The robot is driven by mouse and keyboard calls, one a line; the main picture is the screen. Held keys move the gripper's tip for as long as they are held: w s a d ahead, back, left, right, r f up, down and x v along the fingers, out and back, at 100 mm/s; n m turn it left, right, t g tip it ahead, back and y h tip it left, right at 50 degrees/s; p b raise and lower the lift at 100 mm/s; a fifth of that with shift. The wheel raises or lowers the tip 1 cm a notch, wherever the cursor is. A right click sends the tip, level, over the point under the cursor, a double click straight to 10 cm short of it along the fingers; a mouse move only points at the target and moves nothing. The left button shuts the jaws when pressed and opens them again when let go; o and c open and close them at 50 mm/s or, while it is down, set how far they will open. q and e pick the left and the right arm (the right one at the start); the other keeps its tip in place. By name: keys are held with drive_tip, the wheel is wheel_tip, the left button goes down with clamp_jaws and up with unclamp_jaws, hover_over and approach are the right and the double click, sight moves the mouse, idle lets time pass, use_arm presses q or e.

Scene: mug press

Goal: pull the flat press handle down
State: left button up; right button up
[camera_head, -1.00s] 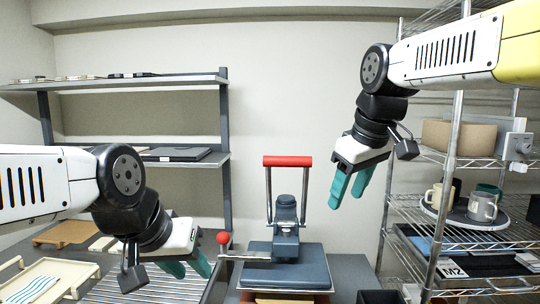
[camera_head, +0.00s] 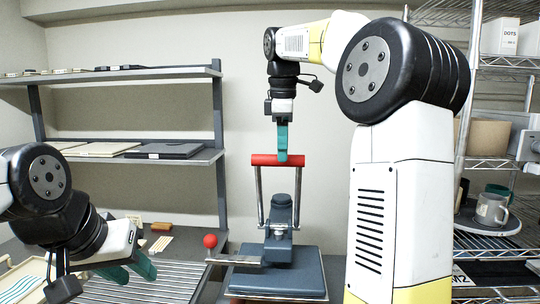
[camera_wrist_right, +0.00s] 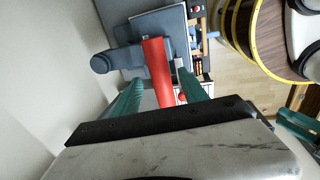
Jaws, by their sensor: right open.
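The flat press (camera_head: 280,262) stands at the middle bottom of the head view, with a grey plate and a dark grey body. Its red handle bar (camera_head: 298,161) is raised on two upright metal arms. It also shows in the right wrist view (camera_wrist_right: 157,68). My right gripper (camera_head: 282,158) points down at the bar from above. In the right wrist view its teal fingers (camera_wrist_right: 160,92) are open, one on each side of the red bar. My left gripper (camera_head: 132,271) hangs at the lower left, away from the press; its two teal fingers are apart and nothing shows between them.
A red ball knob (camera_head: 210,241) on a side lever sits left of the press. A shelf (camera_head: 130,73) with flat items stands behind at left. A wire rack at right carries mugs (camera_head: 491,209). My right arm hides the area right of the press.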

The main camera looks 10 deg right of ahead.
drive_tip(key=shift+w+d+f, duration=0.1)
drive_tip(key=shift+w+f, duration=0.1)
drive_tip(key=shift+f, duration=1.05)
clamp_jaws()
idle(0.5)
